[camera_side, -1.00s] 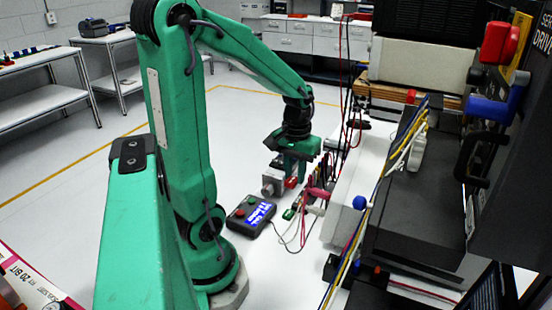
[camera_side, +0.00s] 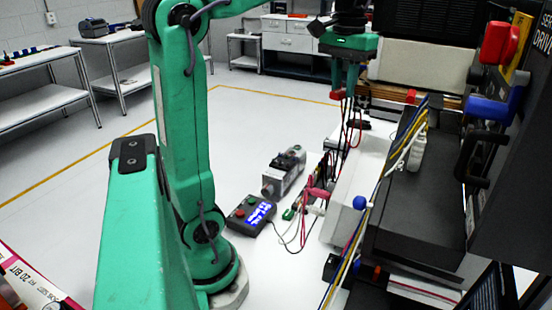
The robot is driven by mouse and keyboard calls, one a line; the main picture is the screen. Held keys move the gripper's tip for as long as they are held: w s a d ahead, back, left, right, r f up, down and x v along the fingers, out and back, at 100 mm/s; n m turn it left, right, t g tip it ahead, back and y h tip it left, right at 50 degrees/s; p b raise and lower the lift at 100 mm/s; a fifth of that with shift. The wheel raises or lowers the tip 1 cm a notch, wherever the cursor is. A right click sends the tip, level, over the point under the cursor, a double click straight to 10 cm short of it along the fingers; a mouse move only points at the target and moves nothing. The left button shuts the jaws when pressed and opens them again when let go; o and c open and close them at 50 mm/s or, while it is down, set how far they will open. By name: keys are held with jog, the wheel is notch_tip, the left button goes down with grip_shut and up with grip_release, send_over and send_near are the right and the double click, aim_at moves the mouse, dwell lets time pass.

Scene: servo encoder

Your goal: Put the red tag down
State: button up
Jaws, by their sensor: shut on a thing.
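My gripper (camera_side: 344,90) is raised high, in front of the dark equipment at the back right. It is shut on the small red tag (camera_side: 337,93), which shows at its fingertips, above the dark cables. Most of the tag is hidden by the fingers. The grey servo motor (camera_side: 284,176) with a black top lies on the white floor, lower and to the left of my gripper.
A dark control box (camera_side: 250,215) with a blue display stands in front of the motor. Red and black cables and clips (camera_side: 316,195) lie right of it. A white case (camera_side: 345,205) and dark equipment (camera_side: 425,200) fill the right. White floor is clear behind the motor.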

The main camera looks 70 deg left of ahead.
aim_at(342, 93)
jog(key=shift+w+d+r+m, duration=0.9)
jog(key=shift+w+d+r, duration=0.45)
jog(key=shift+w+d, duration=0.45)
jog(key=shift+w+d+r+m, duration=0.9)
jog(key=shift+w+d+r, duration=0.5)
jog(key=shift+w+d, duration=0.3)
jog(key=shift+w+d+r+m, duration=0.9)
jog(key=shift+w+d+r, duration=0.45)
jog(key=shift+w+d, duration=0.45)
jog(key=shift+a, duration=0.1)
jog(key=shift+a+f, duration=0.1)
jog(key=shift+a, duration=0.05)
